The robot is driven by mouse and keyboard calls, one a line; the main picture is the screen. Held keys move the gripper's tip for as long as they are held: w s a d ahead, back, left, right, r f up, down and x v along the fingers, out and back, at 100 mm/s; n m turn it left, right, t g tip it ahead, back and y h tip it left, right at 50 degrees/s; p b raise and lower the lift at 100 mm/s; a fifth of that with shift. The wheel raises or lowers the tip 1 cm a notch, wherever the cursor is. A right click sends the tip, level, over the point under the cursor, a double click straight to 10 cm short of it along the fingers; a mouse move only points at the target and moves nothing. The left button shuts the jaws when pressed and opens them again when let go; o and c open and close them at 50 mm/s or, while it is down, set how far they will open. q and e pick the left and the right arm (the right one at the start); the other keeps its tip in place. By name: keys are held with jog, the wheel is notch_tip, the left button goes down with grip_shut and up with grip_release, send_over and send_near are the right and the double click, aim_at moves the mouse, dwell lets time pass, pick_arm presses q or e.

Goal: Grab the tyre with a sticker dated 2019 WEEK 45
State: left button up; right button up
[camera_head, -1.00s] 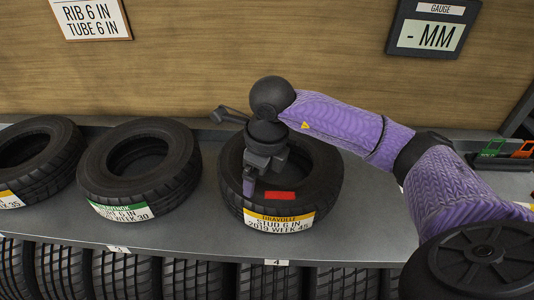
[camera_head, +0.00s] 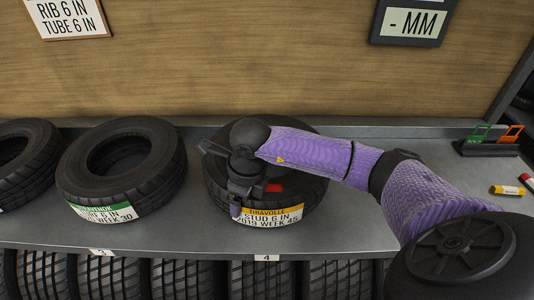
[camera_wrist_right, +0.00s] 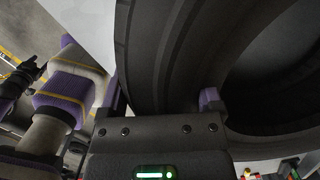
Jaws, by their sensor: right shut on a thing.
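The tyre with the sticker (camera_head: 270,217) reading "TIRAVOLLE, STUD 6 IN, 2019 WEEK 45" lies flat on the grey shelf. A red patch (camera_head: 273,188) shows on it, partly behind my gripper. My right gripper (camera_head: 236,208) is at the tyre's front left side, shut on its wall. In the right wrist view the tyre (camera_wrist_right: 170,60) fills the space between the two purple fingertips (camera_wrist_right: 160,97). My right arm hides part of the tyre's top.
Another tyre (camera_head: 150,178) with a green-topped "WEEK 30" sticker stands to the left, with a further tyre (camera_head: 22,165) at the left edge. Several tyres are racked below the shelf (camera_head: 180,235).

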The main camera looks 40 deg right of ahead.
grip_shut()
jog(key=shift+w+r, duration=0.1)
